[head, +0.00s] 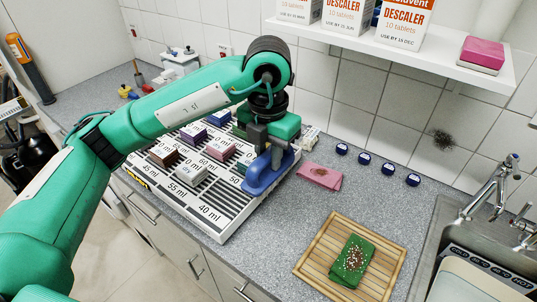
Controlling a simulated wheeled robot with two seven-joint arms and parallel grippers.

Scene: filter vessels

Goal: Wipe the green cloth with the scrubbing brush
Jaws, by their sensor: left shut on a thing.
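The green cloth (341,273) lies folded on a slatted wooden board (312,255) at the lower right. Its top carries a brown patch and pale crumbs. My left gripper (268,150) points down and is shut on a blue thing, which looks like the scrubbing brush (262,184). The brush is over the right part of the grey rack, up and left of the cloth and apart from it. I cannot tell whether it touches the rack. The gripper hides part of the brush. My right gripper is not in view.
The labelled rack (215,220) holds several small blocks. A stained pink cloth (320,176) lies between rack and board. Several blue-capped items (364,158) line the wall side. A sink with a tap (490,190) is at the right. A shelf (400,50) with boxes overhangs the back.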

